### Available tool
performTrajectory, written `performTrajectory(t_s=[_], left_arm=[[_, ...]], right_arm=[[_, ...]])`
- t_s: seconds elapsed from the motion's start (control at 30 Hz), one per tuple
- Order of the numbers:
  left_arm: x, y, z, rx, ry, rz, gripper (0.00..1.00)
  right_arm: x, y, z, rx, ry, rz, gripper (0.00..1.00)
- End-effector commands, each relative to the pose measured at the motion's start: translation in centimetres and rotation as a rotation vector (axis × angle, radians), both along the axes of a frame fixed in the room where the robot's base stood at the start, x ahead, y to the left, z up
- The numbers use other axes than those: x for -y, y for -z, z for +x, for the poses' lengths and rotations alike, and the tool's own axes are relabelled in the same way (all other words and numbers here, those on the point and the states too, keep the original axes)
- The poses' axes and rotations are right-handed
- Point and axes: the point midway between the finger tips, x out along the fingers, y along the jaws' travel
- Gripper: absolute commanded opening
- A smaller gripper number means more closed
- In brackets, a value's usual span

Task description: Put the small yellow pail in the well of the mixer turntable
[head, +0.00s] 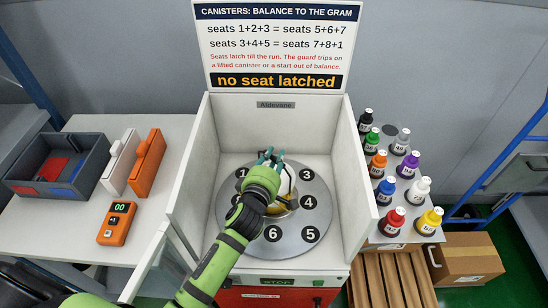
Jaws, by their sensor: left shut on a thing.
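The mixer turntable (322,187) is a round grey disc with numbered seats, inside a white open-topped housing. The small yellow pail (288,203) shows only in part at the middle of the disc, behind my left gripper. My left gripper (270,157), green with teal fingertips, reaches over the disc from the lower left and is shut on the pail. The gripper and forearm hide most of the pail and the well, so I cannot tell whether the pail sits in the well or hangs above it. My right gripper is not in view.
White housing walls (196,160) stand close on both sides of my arm. Several numbered colored bottles (387,191) stand on the right shelf. The left table holds a grey bin (84,183), white and orange cases (146,162) and an orange device (117,222). The sign (276,80) reads "no seat latched".

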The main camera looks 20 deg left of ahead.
Motion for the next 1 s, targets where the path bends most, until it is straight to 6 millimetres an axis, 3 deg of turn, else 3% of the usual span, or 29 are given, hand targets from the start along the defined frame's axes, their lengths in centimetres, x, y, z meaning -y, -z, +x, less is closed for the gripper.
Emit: performTrajectory(t_s=[0.37,0.4,0.43,0.47,0.87,1.0], left_arm=[[0.1,-0.1,0.1,0.012,0.002,-0.002,0.00],[0.0,0.4,0.0,0.001,0.001,-0.001,0.30],[0.0,0.3,0.0,0.001,0.001,-0.001,0.42],[0.0,0.3,0.0,0.001,0.000,-0.001,0.46],[0.0,-0.2,-0.1,0.001,0.000,0.001,0.46],[0.1,0.0,-2.0,-0.001,0.000,-0.003,0.46]], right_arm=[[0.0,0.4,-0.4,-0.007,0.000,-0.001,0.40],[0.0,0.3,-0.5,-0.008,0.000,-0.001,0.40],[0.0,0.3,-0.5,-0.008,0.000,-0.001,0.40],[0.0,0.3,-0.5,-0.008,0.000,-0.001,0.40],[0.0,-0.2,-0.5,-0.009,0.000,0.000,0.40],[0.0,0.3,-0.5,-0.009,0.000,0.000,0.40]])
